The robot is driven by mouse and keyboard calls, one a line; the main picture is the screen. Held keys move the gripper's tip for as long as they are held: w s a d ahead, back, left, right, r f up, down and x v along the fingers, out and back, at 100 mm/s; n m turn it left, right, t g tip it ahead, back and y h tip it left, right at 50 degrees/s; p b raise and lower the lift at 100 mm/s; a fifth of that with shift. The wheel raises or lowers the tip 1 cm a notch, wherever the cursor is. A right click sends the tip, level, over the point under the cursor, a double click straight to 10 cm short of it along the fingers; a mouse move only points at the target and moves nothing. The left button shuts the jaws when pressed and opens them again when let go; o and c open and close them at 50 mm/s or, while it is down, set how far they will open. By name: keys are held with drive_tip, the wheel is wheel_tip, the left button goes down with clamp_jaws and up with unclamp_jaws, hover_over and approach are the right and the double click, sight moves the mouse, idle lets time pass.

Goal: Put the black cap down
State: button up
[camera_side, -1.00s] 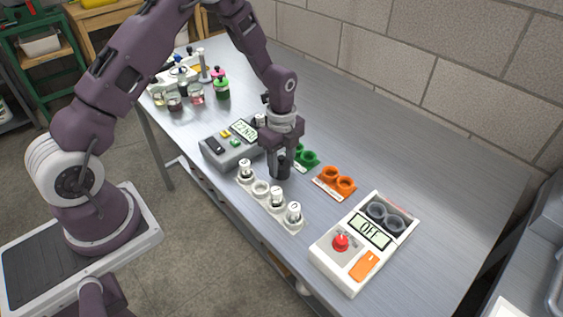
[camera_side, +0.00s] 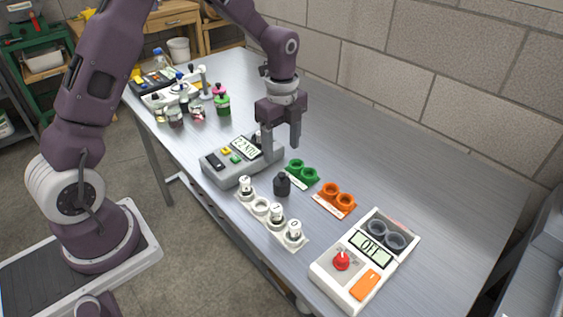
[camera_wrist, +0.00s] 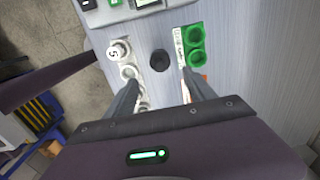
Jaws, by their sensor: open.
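The black cap (camera_side: 282,183) rests upright on the metal table, between the white vial rack (camera_side: 260,208) and the green two-ring holder (camera_side: 301,173). In the wrist view the black cap (camera_wrist: 159,61) shows from above, between the rack and the green holder. My gripper (camera_side: 281,145) is open and empty, raised above and slightly behind the cap, apart from it. In the wrist view its two fingers (camera_wrist: 162,92) are spread, with the cap beyond their tips.
A grey meter (camera_side: 235,160) stands left of the cap. An orange two-ring holder (camera_side: 336,200) and a white device reading OFF (camera_side: 365,258) are to the right. Jars (camera_side: 198,108) stand at the back left. The table's right part by the wall is clear.

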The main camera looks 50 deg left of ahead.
drive_tip(key=s+d+r+n+t, duration=0.2)
drive_tip(key=s+r+n, duration=0.6)
drive_tip(key=r, duration=0.6)
drive_tip(key=s+d+r+n+t, duration=0.1)
drive_tip(key=s+r+n, duration=0.1)
drive_tip(key=s+n, duration=0.3)
drive_tip(key=s+d+r+n+t, duration=0.1)
drive_tip(key=s+n, duration=0.4)
drive_tip(key=s, duration=0.8)
drive_tip(key=shift+d+r+t, duration=0.35)
drive_tip(key=shift+r+t, duration=0.15)
drive_tip(key=shift+t, duration=0.3)
